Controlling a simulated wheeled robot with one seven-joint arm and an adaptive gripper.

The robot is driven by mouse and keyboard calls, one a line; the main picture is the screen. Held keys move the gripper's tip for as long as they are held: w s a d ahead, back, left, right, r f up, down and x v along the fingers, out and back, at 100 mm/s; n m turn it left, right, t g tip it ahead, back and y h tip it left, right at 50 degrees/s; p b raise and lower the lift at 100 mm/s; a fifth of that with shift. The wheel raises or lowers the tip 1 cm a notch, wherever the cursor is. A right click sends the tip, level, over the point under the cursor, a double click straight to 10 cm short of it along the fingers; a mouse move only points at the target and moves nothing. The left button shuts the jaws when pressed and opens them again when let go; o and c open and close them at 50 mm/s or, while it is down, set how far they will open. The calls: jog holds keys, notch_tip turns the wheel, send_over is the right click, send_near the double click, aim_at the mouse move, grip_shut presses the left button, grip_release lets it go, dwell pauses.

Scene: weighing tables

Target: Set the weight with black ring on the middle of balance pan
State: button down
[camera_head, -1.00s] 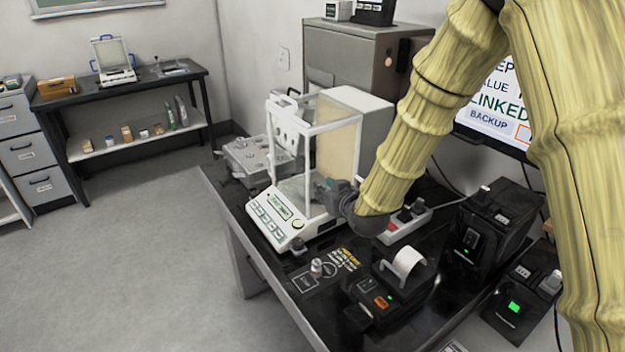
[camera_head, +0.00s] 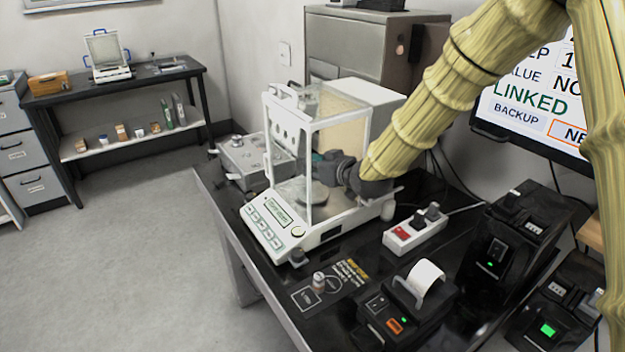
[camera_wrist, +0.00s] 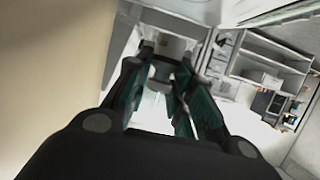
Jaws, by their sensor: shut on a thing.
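The balance (camera_head: 268,228) stands on the black table with a glass draft chamber. Its grey round pan (camera_head: 298,191) shows through the front glass. My gripper (camera_head: 318,160) reaches in from the right side, above and right of the pan. In the wrist view its fingers (camera_wrist: 165,77) are close together around a small pale grey piece (camera_wrist: 170,47) at their tips. I take this piece for the weight; its black ring cannot be made out, and in the head view the fingers and glass hide it. Another small metal weight (camera_head: 319,283) stands upright on the marked mat in front of the balance.
A power strip (camera_head: 418,232) and a printer (camera_head: 398,310) stand right of the balance. A small dark knob-like item (camera_head: 298,258) sits at its front corner. A grey metal box (camera_head: 243,160) is behind left. The chamber's glass walls and frame surround my gripper closely.

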aim_at(314, 180)
jog(key=shift+f, duration=2.1)
jog(key=shift+s+f, duration=0.1)
jog(key=c, duration=1.2)
grip_release()
jog(key=shift+c, duration=0.2)
jog(key=v, duration=1.2)
jog(key=shift+b, duration=0.45)
